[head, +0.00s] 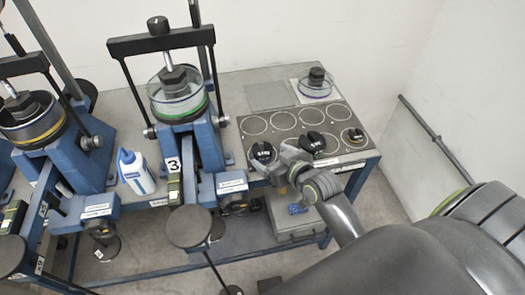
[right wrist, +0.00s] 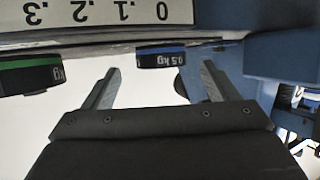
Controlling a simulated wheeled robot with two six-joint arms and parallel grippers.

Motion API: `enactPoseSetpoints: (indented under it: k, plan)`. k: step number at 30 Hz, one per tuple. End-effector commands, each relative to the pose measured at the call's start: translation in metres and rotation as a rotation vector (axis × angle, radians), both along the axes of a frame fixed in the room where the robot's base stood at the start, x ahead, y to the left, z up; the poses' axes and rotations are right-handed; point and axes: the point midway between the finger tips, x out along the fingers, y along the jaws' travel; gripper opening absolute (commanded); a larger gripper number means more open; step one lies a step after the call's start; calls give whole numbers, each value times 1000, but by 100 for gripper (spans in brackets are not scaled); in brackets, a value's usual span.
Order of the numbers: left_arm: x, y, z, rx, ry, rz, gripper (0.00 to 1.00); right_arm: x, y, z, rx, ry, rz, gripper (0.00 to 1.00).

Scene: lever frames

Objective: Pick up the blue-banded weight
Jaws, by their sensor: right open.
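The blue-banded weight (right wrist: 160,57) is a short black disc with a blue stripe and a 0.5 kg mark, seen upside down in the right wrist view. It shows between and beyond the two fingertips of my right gripper (right wrist: 160,68), which is open and empty. In the head view my right gripper (head: 272,157) is at the front edge of the weight board, close to the leftmost black weight (head: 262,151). That appears to be the same weight, but its band cannot be made out there. My left gripper is not in view.
A green-banded weight (right wrist: 30,75) sits to one side in the right wrist view. Two more black weights (head: 312,142) (head: 353,136) stand on the board (head: 295,138), which has empty rings behind. Blue lever frames (head: 205,150) and a white bottle (head: 135,172) stand left.

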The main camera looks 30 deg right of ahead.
Motion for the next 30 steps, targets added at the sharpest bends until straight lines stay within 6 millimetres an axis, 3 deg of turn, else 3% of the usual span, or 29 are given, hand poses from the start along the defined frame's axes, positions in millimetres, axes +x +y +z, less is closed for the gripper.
enactPoseSetpoints:
  k: [12,22,30]
  plan:
    - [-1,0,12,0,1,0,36,43,7,-14,1,1,0,81]
    - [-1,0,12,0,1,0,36,47,8,-16,1,0,-1,81]
    - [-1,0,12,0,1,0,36,47,8,-16,0,1,-1,45]
